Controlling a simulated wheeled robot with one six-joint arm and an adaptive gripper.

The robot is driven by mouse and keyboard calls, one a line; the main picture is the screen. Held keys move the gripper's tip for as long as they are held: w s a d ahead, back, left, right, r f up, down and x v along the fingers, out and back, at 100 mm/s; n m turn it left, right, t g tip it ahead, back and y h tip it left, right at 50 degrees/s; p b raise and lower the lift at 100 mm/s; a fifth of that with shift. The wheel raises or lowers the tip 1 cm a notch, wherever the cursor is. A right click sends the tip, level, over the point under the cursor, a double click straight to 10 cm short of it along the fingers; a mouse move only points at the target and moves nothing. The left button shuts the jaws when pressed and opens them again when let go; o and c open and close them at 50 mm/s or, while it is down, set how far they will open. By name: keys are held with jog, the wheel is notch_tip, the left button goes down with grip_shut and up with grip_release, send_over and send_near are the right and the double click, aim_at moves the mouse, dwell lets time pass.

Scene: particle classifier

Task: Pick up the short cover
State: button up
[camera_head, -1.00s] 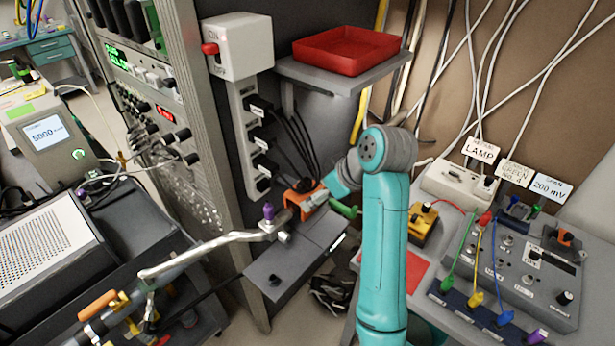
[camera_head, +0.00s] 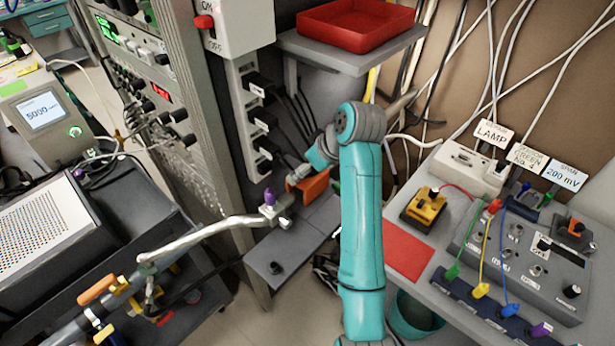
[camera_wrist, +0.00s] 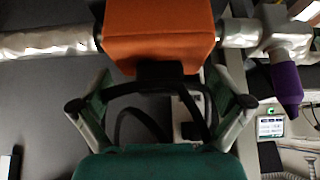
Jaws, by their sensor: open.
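My gripper (camera_wrist: 160,103) shows in the wrist view with its two fingers spread apart and nothing visibly clamped. An orange block (camera_wrist: 163,35) fills the top centre of that view, just ahead of the fingers. It may hide the fingertips. In the head view the orange block (camera_head: 312,188) is beside the end of my teal arm, which partly covers it. A metal pipe (camera_head: 205,232) runs to it from the left. A flat grey panel with a black knob (camera_head: 276,268) lies below. I cannot tell for sure which piece is the short cover.
A purple-capped fitting (camera_head: 269,200) is on the pipe. Above, a shelf holds a red tray (camera_head: 352,44). An instrument rack (camera_head: 205,115) stands left. On the right, a table carries a red mat (camera_head: 404,248), a yellow device (camera_head: 425,208) and a wired control box (camera_head: 530,255).

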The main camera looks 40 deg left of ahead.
jog(key=shift+x, duration=1.25)
jog(key=shift+d, duration=0.1)
jog(key=c, duration=0.9)
jog(key=shift+o, duration=0.2)
jog(key=shift+r, duration=0.1)
